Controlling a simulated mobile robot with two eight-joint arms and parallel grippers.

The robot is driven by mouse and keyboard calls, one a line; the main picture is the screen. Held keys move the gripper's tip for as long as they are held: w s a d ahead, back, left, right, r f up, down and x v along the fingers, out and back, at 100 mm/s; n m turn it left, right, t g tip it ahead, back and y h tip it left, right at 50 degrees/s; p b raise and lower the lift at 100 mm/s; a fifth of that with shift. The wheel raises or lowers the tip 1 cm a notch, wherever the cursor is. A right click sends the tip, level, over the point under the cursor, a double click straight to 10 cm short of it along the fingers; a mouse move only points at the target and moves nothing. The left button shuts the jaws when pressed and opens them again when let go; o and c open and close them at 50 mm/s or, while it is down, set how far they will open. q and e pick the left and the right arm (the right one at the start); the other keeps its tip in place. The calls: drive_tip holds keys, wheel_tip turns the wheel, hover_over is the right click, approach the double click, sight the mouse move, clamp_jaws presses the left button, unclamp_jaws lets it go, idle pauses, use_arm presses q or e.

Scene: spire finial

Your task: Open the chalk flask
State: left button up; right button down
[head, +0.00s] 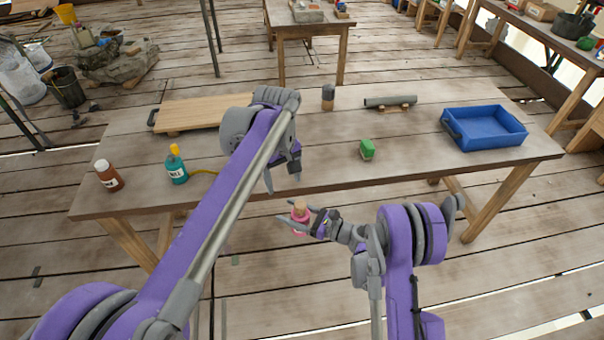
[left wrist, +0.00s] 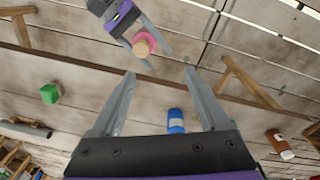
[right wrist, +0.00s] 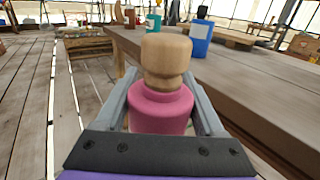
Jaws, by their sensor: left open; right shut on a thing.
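A pink flask (head: 300,221) with a wooden stopper (head: 299,203) is held in front of the table's near edge. My right gripper (head: 298,226) is shut on the flask body. In the right wrist view the pink flask (right wrist: 160,110) stands upright between the fingers, its wooden stopper (right wrist: 166,60) seated in its top. No label shows on it. My left gripper (head: 282,182) is open and empty, above and slightly left of the flask in the head view. In the left wrist view the stopper (left wrist: 144,43) lies beyond the open fingertips (left wrist: 160,72), apart from them.
A brown bottle (head: 108,175) and a teal bottle (head: 176,166) stand at the table's left. A blue bottle (left wrist: 176,120) is hidden by my left arm in the head view. A green block (head: 367,149), blue tray (head: 484,128) and wooden board (head: 205,111) are on the table (head: 420,155).

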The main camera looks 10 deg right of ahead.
use_arm(q)
approach(302, 204)
drive_tip(key=shift+n+g, duration=0.3)
drive_tip(key=shift+g, duration=0.1)
drive_tip(key=f, duration=0.9)
drive_tip(key=shift+w+d+f, duration=0.15)
drive_tip(key=shift+w+f, duration=0.2)
drive_tip(key=shift+w, duration=0.05)
clamp_jaws()
drive_tip(key=shift+r, duration=0.2)
drive_tip(key=shift+r, duration=0.95)
